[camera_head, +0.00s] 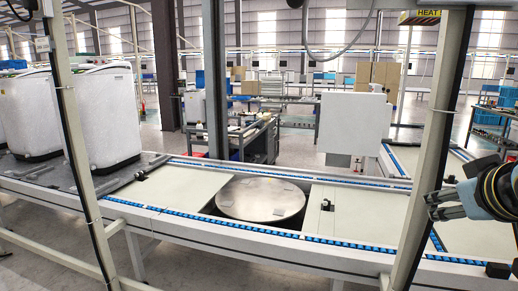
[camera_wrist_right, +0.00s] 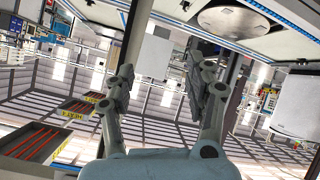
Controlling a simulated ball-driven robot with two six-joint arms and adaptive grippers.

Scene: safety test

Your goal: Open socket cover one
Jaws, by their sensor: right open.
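My right gripper (camera_head: 434,205) is at the right edge of the head view, above the conveyor line, with its fingers pointing left. In the right wrist view its two fingers (camera_wrist_right: 163,82) stand apart with nothing between them. No socket cover can be clearly made out in either view. A white box-like panel (camera_head: 353,125) stands behind the line, left of and apart from the gripper. I cannot tell whether it bears a socket. My left gripper is not in view.
The conveyor (camera_head: 160,190) with blue roller edges runs across the front. A round metal plate (camera_head: 262,197) is set in it. White appliance tubs (camera_head: 106,115) stand at left. An upright frame post (camera_head: 428,150) stands just left of my right gripper.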

